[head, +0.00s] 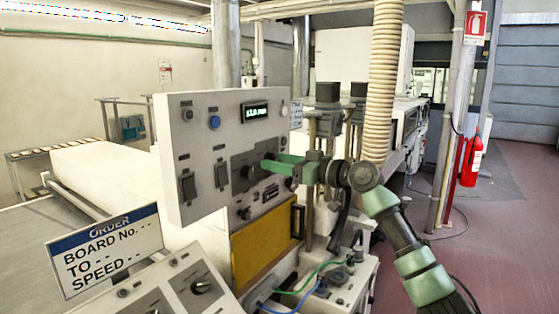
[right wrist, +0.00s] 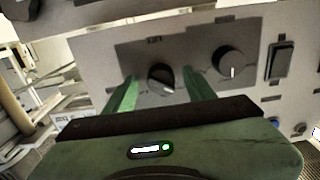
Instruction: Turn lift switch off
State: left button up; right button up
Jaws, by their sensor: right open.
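The control panel (head: 172,135) stands upright left of centre in the head view. Its dark plate (head: 240,160) carries two black rotary knobs; I cannot read which is the lift switch. My right gripper (head: 270,163) is open in front of the plate's right part and hides the knob there. In the right wrist view its green fingers (right wrist: 158,76) stand on either side of one black knob (right wrist: 161,79), apart from each other. Whether they touch it I cannot tell. My left gripper is not in view.
Two rocker switches (head: 188,187) (head: 221,175), a blue button (head: 214,122) and a lit display (head: 255,111) share the panel. A yellow door (head: 262,243) is below. An order sign (head: 107,250) stands front left. A ribbed hose (head: 383,80) hangs behind my right arm.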

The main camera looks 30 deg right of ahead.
grip_shut()
jog(key=m+p, duration=0.1)
jog(key=m, duration=0.4)
jog(key=m+p, duration=0.2)
jog(key=m, duration=0.3)
jog(key=shift+r+m+p, duration=0.2)
jog(key=shift+m+p, duration=0.1)
dwell(0.5)
grip_release()
jog(key=shift+f, duration=0.1)
